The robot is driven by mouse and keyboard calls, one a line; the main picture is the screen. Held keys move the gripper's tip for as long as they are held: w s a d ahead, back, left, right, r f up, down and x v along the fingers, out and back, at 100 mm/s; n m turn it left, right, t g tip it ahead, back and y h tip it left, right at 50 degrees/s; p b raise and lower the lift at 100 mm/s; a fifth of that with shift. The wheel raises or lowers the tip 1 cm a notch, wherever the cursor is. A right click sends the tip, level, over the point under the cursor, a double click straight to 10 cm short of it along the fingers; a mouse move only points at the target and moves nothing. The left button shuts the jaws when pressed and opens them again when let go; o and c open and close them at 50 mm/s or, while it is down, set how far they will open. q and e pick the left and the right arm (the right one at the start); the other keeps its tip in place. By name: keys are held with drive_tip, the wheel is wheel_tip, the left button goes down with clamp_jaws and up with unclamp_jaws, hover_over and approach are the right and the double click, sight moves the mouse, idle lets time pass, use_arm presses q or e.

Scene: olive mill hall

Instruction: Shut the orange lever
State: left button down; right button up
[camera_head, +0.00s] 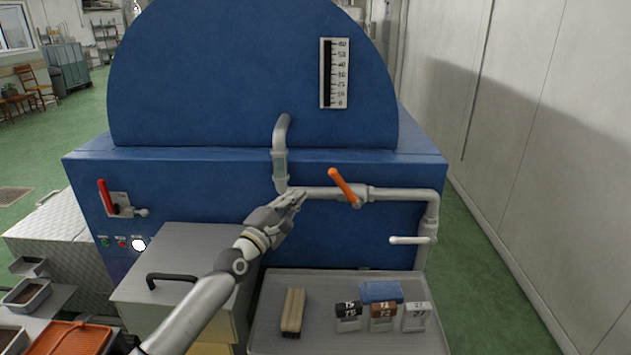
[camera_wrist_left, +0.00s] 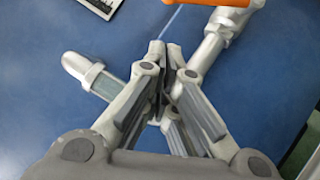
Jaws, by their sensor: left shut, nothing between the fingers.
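The orange lever (camera_head: 343,186) sits on a grey horizontal pipe (camera_head: 400,193) on the front of the blue machine. It is tilted, its upper end leaning left and its lower end at the valve body. My left gripper (camera_head: 300,198) is shut and empty, in front of the pipe, left of the lever and apart from it in the picture. In the left wrist view the closed fingertips (camera_wrist_left: 168,52) point toward the pipe, and part of the orange lever (camera_wrist_left: 194,66) shows at the top edge, cut off by the frame. My right gripper is not in view.
A red lever (camera_head: 105,196) is on the machine's left. A white-handled valve (camera_head: 411,240) is on the pipe's lower right. A grey tray (camera_head: 345,341) below holds tags, a blue cloth and a wooden block. A grey box with a black handle (camera_head: 172,277) stands beneath my left arm.

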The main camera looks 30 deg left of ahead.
use_arm(q)
drive_tip(key=w+d+r+p, duration=0.2)
drive_tip(key=w, duration=0.3)
drive_tip(key=shift+w+d+r+p, duration=0.15)
drive_tip(key=shift+w+d+p, duration=0.05)
drive_tip(key=shift+w+p, duration=0.2)
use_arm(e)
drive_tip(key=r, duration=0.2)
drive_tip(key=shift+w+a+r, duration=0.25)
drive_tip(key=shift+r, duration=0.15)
use_arm(q)
drive_tip(key=shift+a, duration=0.1)
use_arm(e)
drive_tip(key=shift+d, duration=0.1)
